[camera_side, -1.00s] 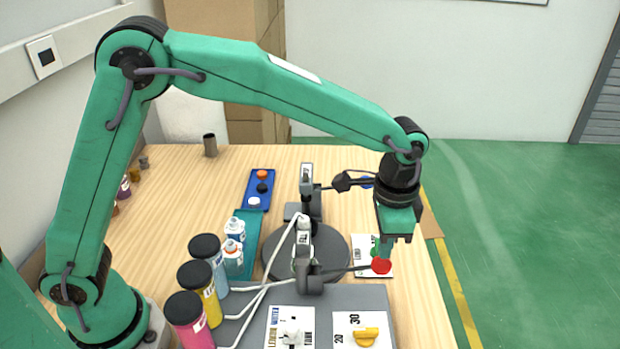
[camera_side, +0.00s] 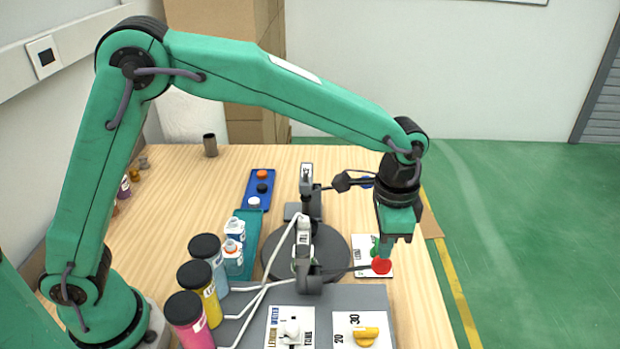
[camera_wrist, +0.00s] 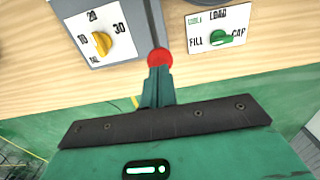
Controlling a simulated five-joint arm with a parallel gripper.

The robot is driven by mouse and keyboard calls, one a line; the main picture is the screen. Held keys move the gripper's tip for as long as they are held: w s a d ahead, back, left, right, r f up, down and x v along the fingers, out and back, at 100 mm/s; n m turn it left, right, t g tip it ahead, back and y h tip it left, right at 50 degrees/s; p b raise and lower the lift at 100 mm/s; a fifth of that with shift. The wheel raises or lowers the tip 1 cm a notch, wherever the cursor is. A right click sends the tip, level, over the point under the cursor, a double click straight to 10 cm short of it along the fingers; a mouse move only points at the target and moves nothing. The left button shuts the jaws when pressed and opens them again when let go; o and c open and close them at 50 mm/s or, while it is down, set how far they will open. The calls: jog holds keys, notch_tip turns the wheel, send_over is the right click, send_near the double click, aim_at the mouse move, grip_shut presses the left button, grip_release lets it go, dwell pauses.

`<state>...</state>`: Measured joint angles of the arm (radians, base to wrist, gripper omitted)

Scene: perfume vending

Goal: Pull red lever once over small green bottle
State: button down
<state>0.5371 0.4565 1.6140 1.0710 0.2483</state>
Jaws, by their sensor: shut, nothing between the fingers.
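The red lever is a dark rod ending in a round red knob (camera_side: 382,266), reaching right from the dispenser head (camera_side: 307,262). The knob also shows in the wrist view (camera_wrist: 160,57), just beyond my fingertips. My gripper (camera_side: 384,256) points down with its fingers shut and empty. Its tips (camera_wrist: 159,75) are right at the knob and appear to touch it, though exact contact is hard to tell. I cannot make out a small green bottle; the space under the dispenser head is mostly hidden in the side view.
A yellow dial (camera_side: 366,336) sits on the grey console. A card with a green selector (camera_wrist: 220,38) lies beside the lever. Pink, yellow and blue jars (camera_side: 200,280) and small bottles on a teal tray (camera_side: 252,222) stand left of the round dark turntable (camera_side: 338,250).

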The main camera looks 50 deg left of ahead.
jog(key=shift+f, duration=0.4)
jog(key=shift+f, duration=0.35)
